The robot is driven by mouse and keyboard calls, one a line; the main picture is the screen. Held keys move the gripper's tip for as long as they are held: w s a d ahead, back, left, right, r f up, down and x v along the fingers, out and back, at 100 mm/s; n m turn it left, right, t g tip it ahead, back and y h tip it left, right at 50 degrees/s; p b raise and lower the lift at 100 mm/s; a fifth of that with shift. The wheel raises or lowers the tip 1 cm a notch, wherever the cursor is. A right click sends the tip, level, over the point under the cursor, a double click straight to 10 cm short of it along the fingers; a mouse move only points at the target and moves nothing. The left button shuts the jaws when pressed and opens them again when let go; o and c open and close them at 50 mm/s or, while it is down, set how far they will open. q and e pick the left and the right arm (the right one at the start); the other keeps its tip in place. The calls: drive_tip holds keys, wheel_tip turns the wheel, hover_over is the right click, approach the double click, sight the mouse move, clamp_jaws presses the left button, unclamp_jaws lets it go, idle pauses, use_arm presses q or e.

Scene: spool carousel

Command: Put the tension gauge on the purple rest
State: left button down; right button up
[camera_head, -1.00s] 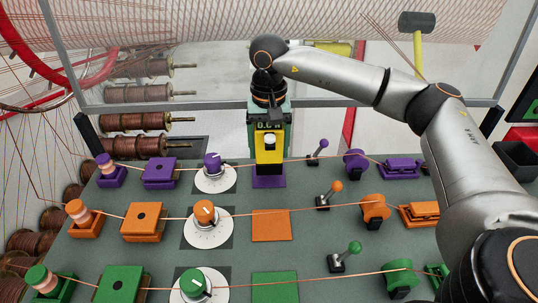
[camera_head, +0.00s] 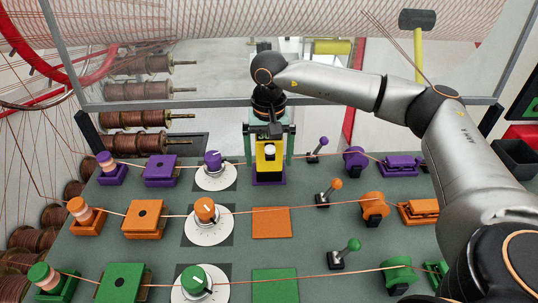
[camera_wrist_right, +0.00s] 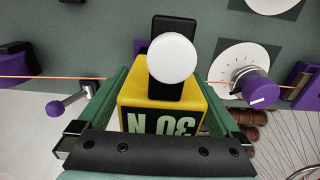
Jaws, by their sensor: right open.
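The tension gauge (camera_head: 269,166) is a yellow block with a dark upper part and a white round knob. It stands upright on the purple rest (camera_head: 268,182), whose front edge shows beneath it. My right gripper (camera_head: 269,143) is over the gauge from above, with one green finger on each side. The fingers are open, with narrow gaps beside the gauge. In the right wrist view the gauge (camera_wrist_right: 165,102) sits between the fingers, with "30 N" upside down on its face. My left gripper is not in view.
A copper wire runs through the purple row, past the gauge. A purple dial (camera_head: 213,161) is on its left and a purple-knobbed lever (camera_head: 318,147) on its right. An empty orange rest (camera_head: 271,223) and green rest (camera_head: 275,288) lie nearer.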

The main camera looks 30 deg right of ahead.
wheel_tip(320, 180, up, 12)
drive_tip(key=shift+r+b, duration=0.2)
drive_tip(key=shift+b, duration=0.15)
idle(0.4)
